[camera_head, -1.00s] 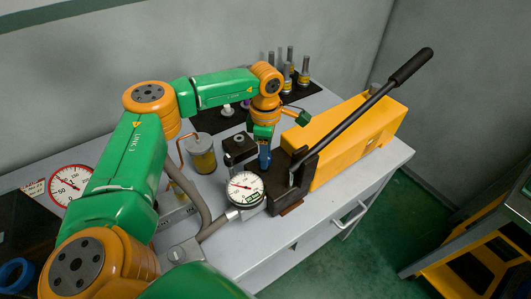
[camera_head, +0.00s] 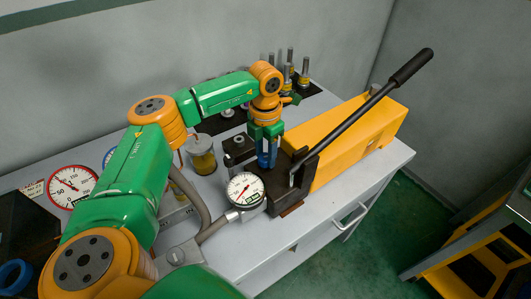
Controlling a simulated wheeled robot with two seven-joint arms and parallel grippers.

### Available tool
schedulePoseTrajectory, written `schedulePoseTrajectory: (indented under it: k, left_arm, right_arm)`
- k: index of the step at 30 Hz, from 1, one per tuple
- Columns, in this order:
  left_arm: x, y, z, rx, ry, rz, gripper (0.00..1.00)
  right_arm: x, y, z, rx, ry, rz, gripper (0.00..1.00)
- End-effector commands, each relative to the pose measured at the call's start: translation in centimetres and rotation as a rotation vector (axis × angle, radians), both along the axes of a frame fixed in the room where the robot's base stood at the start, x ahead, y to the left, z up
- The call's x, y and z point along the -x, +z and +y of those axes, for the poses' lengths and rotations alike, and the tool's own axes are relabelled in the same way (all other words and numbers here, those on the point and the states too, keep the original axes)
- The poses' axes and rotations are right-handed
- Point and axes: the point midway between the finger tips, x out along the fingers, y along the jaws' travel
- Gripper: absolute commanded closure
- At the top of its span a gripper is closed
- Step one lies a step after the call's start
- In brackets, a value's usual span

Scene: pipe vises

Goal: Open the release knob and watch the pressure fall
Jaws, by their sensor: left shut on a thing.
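The release knob (camera_head: 267,158) is blue and stands upright on the dark front block of the hand pump (camera_head: 350,150). My left gripper (camera_head: 266,148) points down from above and is shut on the knob, with its green fingers around it. The round white pressure gauge (camera_head: 245,190) sits on a hose fitting just in front of the pump block. Its needle shows, but the figures are too small to read surely. My right gripper is not in view.
A long black pump lever (camera_head: 368,113) slopes up to the right. A glass jar with yellow liquid (camera_head: 204,157) stands behind the gauge. A larger dial (camera_head: 72,187) is at the left. Metal fittings (camera_head: 303,76) stand at the back. A yellow-topped cart (camera_head: 480,250) is at lower right.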

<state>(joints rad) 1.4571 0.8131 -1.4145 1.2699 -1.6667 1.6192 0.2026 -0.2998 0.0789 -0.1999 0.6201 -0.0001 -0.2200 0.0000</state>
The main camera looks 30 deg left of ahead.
Motion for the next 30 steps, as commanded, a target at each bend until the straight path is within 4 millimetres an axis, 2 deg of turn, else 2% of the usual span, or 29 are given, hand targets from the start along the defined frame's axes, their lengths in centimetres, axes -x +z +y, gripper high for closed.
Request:
schedulePoseTrajectory:
  k: [12,29,30]
  left_arm:
    - [-0.17,0.21,0.09,0.000,0.182,-0.007,1.00]
    - [-0.21,0.27,0.10,0.001,0.210,-0.010,1.00]
    - [-0.21,0.27,0.10,0.001,0.210,-0.010,0.51]
  right_arm:
    - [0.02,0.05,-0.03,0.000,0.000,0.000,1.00]
    - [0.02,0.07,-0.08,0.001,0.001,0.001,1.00]
    - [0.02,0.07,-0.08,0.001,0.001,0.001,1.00]
